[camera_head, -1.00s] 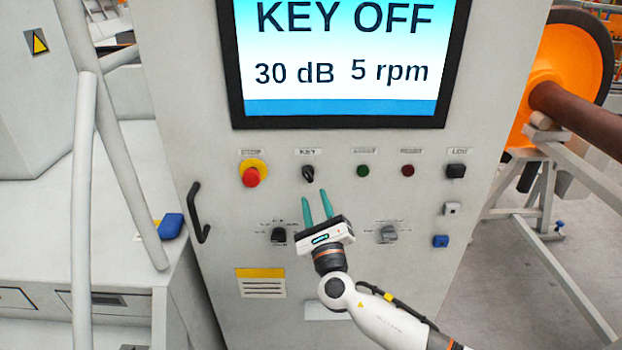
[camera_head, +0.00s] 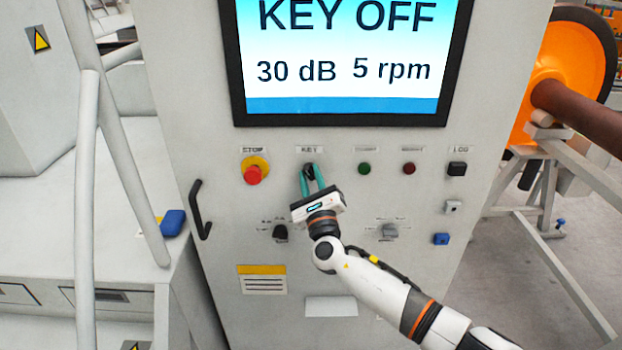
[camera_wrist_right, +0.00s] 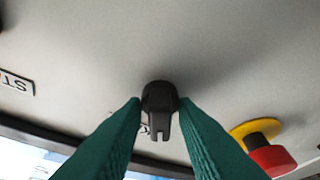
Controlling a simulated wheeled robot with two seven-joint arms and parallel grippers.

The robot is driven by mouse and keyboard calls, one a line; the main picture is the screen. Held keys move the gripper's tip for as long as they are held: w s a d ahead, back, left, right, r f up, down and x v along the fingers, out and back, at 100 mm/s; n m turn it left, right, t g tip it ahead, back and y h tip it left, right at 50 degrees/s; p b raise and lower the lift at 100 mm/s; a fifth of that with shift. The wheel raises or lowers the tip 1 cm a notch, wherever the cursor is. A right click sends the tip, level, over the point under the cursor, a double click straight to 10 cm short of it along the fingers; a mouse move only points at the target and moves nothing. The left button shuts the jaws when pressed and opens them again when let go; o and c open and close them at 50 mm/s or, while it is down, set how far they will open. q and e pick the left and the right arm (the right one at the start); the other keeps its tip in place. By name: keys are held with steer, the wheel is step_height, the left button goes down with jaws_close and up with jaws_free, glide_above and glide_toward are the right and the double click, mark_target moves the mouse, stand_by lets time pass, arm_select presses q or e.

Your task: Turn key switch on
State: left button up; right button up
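The black key switch (camera_head: 309,170) is on the grey control panel (camera_head: 330,270), under the KEY label and below the screen (camera_head: 345,60), which reads KEY OFF. My right gripper (camera_head: 312,176) is at the switch, its two green fingers on either side of it. In the right wrist view the key switch (camera_wrist_right: 160,104) sits between the fingertips of my right gripper (camera_wrist_right: 160,106). The fingers are apart; narrow gaps seem to show beside the switch, though contact is hard to judge. My left gripper is not in view.
A red emergency stop button (camera_head: 253,173) on a yellow collar is just left of the switch. Green (camera_head: 364,168) and dark red (camera_head: 408,168) buttons are to its right. A black selector (camera_head: 280,233) and a grey selector (camera_head: 389,231) are below. A black handle (camera_head: 201,210) juts out at left.

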steer(key=shift+f+m+b, duration=0.25)
steer(key=shift+m+b, duration=0.15)
steer(key=shift+b, duration=0.2)
steer(key=shift+a+r+m+h+b, duration=0.1)
steer(key=shift+m+h+b, duration=1.45)
steer(key=shift+m+b, duration=1)
steer(key=shift+a+f+m+h+b, duration=0.1)
steer(key=shift+m+h+b, duration=1.7)
steer(key=shift+m, duration=1.2)
steer(key=shift+a+r+m+h+b, duration=0.1)
steer(key=shift+m+h+b, duration=1.15)
steer(key=shift+m+b, duration=1.45)
steer(key=shift+m, duration=0.25)
steer(key=o, duration=0.7)
steer(key=shift+s, duration=0.1)
steer(key=b+v, duration=0.1)
steer(key=v, duration=1)
steer(key=shift+s, duration=0.4)
